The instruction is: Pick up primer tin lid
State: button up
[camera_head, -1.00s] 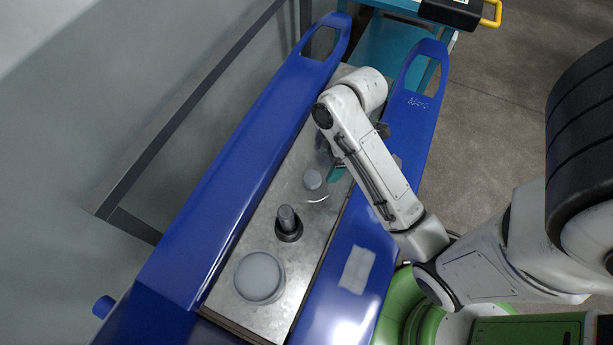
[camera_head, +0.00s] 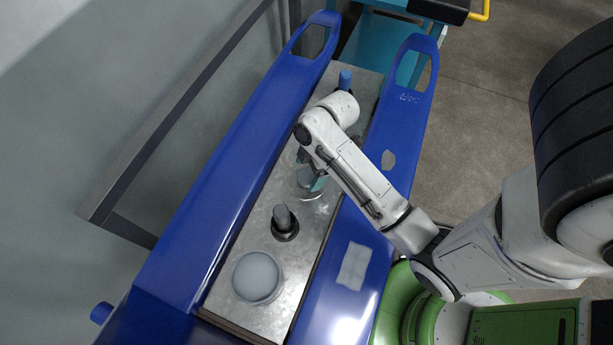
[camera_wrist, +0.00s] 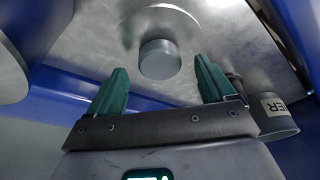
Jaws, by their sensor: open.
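A short grey round piece, which looks like the primer tin lid (camera_wrist: 160,60), stands on the metal top between my fingers as seen in the wrist view. In the head view the lid (camera_head: 307,178) is partly hidden by my arm. My gripper (camera_wrist: 159,66) has two teal fingers, spread wide and empty. The lid appears beyond the fingertips, with space on both sides; I see no contact. In the head view a teal finger of my gripper shows close to the lid's right. A grey tin with a label ending in "ER" (camera_wrist: 279,118) is partly visible beside the right finger.
A dark-based upright post (camera_head: 284,220) and a wide grey round container (camera_head: 257,277) stand nearer on the metal top (camera_head: 237,238). A blue-topped item (camera_head: 345,80) stands at the far end. Raised blue side rails (camera_head: 232,160) border the top on both sides.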

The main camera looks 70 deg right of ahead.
jog(key=shift+x, duration=0.85)
jog(key=c, duration=1.1)
jog(key=shift+c, duration=0.2)
